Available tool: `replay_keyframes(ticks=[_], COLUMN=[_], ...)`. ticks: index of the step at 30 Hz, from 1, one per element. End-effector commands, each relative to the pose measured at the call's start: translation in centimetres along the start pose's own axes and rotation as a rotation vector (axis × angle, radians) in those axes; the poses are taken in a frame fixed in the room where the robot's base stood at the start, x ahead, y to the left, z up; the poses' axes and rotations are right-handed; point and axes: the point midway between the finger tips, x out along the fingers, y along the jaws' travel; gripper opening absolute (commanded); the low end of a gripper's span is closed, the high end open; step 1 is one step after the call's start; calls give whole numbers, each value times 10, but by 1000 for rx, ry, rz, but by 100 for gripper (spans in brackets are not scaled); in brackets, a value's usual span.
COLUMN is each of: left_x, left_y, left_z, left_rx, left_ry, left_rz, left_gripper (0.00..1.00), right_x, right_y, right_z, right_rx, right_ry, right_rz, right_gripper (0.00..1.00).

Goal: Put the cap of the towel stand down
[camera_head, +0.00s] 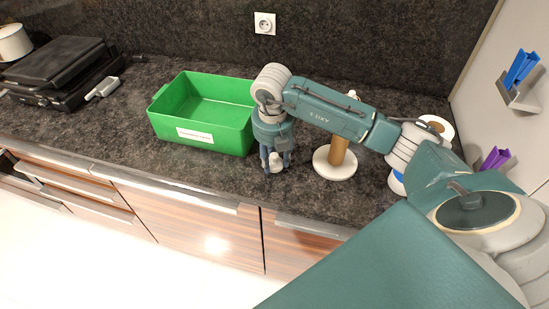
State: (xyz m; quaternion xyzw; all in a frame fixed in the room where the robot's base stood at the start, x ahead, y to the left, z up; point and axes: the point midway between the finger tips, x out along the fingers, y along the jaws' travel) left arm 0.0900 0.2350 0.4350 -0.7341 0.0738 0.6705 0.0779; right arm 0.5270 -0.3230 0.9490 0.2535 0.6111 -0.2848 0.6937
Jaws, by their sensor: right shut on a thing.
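My right gripper (274,168) points down over the dark countertop, right of the green box. It is shut on a small white thing (276,161), which looks like the cap. I cannot tell whether the cap touches the countertop. The towel stand stands just to the right, with a round white base (335,172) and a brown post (339,150). My right arm crosses in front of the post's upper part. A small white tip (352,94) shows above the arm. My left gripper is out of view.
A green box (203,136) with a white label stands left of the gripper. A black grill (65,68) is at the far left. A paper roll (438,127) is partly behind my arm at right. The countertop's front edge is close to the gripper.

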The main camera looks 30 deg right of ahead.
Motion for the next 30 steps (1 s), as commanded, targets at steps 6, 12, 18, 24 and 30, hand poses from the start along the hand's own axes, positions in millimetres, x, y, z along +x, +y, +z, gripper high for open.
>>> replay_keyframes(ticks=[6,12,18,24,30], left_x=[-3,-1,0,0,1], left_y=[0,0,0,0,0], left_z=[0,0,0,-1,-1], left_rx=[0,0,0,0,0], left_ry=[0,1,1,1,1], left_rz=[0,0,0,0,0], left_gripper=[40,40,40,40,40], right_x=[11,12,13,13,5], right_y=[0,0,0,0,1], right_z=[-1,-2,-2,-2,-1], right_rx=[-1,-1,-1,-1,-1], right_ry=[-1,0,0,0,-2], right_rz=[1,0,0,0,2], right_gripper=[7,7,57,57,57])
